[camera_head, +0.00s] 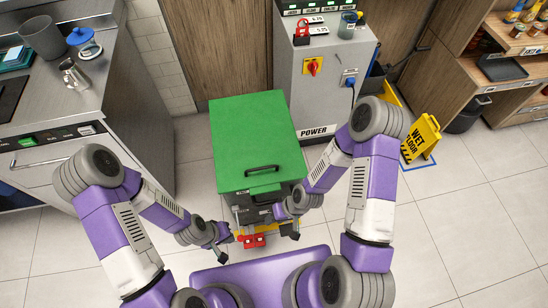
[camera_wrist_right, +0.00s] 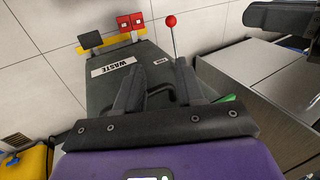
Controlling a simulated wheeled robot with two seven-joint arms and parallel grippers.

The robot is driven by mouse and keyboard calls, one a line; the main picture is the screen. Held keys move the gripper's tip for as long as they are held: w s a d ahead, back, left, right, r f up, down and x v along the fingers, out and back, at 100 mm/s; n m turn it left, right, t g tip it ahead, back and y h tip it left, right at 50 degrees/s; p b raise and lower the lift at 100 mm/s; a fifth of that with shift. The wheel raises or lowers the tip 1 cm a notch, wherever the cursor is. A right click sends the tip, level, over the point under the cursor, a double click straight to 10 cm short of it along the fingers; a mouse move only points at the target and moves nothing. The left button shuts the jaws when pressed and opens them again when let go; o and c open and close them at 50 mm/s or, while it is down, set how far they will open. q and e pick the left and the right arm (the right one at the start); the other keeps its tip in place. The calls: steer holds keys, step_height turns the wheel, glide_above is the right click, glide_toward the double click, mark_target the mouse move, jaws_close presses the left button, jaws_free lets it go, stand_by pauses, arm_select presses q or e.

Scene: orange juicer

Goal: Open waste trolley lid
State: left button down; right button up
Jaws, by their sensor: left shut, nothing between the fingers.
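The waste trolley (camera_head: 290,204) is a dark bin with a flat green lid (camera_head: 255,130), which lies closed on it. A dark bar handle (camera_head: 262,169) sits on the lid near its front edge. In the right wrist view the trolley's dark side (camera_wrist_right: 103,92) carries a WASTE label. My left gripper (camera_head: 222,248) is shut and empty, low in front of the trolley's left corner. My right gripper (camera_head: 292,230) is at the trolley's front right, below the lid's edge. In the wrist view its two fingers (camera_wrist_right: 160,90) are apart, with a dark bar partly visible between them.
A red pedal block (camera_head: 252,240) on a yellow base and a red-knobbed lever (camera_wrist_right: 171,22) are at the trolley's front. A grey POWER cabinet (camera_head: 318,85) stands behind right, a counter (camera_head: 125,70) left. A yellow wet-floor sign (camera_head: 422,138) stands right. Floor at far right is clear.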

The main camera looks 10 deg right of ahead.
steer(key=w+a+r+n+y, duration=0.1)
steer(key=w+a+r+n, duration=0.1)
steer(key=w+r+n, duration=0.4)
steer(key=n+t+h, duration=0.2)
steer(key=n, duration=1)
glide_toward(256, 169)
steer(key=b+x, duration=0.2)
steer(key=x, duration=0.5)
steer(key=shift+w+f, duration=0.15)
steer(key=shift+f, duration=0.15)
jaws_close()
